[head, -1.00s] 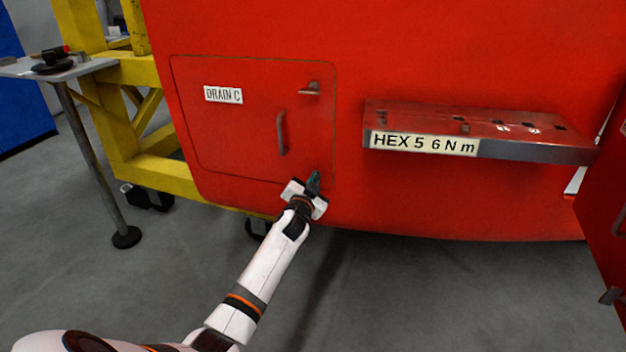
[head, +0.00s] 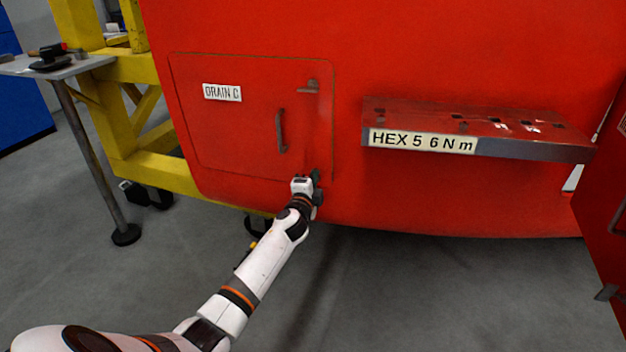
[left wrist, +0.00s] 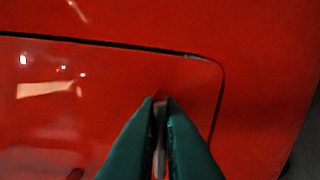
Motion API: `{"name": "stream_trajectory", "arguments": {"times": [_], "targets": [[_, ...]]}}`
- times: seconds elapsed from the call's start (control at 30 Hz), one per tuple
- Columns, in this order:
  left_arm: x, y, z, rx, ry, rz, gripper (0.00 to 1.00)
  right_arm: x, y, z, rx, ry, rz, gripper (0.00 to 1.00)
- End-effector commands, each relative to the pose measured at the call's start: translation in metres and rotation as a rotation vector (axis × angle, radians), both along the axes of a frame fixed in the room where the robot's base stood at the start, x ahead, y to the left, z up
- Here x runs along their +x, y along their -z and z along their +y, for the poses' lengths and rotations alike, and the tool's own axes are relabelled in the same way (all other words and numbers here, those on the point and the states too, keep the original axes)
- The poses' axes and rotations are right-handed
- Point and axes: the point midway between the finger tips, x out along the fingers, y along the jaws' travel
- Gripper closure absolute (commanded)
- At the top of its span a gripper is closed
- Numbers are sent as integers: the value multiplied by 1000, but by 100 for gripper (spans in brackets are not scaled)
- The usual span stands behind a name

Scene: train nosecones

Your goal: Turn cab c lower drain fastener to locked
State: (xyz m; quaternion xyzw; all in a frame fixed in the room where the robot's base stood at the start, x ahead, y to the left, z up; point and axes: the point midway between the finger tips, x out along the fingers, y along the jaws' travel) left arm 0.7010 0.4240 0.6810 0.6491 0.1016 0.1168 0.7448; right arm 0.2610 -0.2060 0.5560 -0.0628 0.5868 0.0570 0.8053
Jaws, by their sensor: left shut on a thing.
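The red drain hatch (head: 225,120) carries a "DRAIN C" label (head: 222,92) and is shut flush in the red nosecone. Its upper fastener (head: 311,87) is a small dark lever near the upper right corner. My left gripper (head: 316,180) is at the hatch's lower right corner. In the left wrist view its two dark green fingers (left wrist: 160,110) are shut on the lower drain fastener (left wrist: 160,150), a thin lever between them near the hatch's rounded corner. The fingers hide most of that fastener, and its exact angle is hard to tell. My right gripper is not in view.
A curved handle (head: 281,131) stands out from the hatch. A red shelf (head: 520,129) labelled "HEX 5 6 N m" juts out to the right. A yellow frame (head: 130,130) and a small table (head: 60,67) stand at left. The floor below is open.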

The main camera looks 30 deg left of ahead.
Motion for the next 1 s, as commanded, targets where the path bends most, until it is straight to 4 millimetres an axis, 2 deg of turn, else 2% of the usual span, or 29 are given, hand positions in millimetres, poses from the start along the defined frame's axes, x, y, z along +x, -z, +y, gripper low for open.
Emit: {"name": "stream_trajectory", "arguments": {"times": [0.37, 0.87, 0.9, 1.0], "targets": [[0, 2, 0, 132, -1, 45, 100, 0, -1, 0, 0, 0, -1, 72], [0, 2, 0, 148, 0, 50, 100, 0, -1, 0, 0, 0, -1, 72], [0, 2, 0, 148, 0, 50, 89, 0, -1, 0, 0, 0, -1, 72], [0, 2, 0, 147, 0, 49, 72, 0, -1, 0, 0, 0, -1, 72]]}}
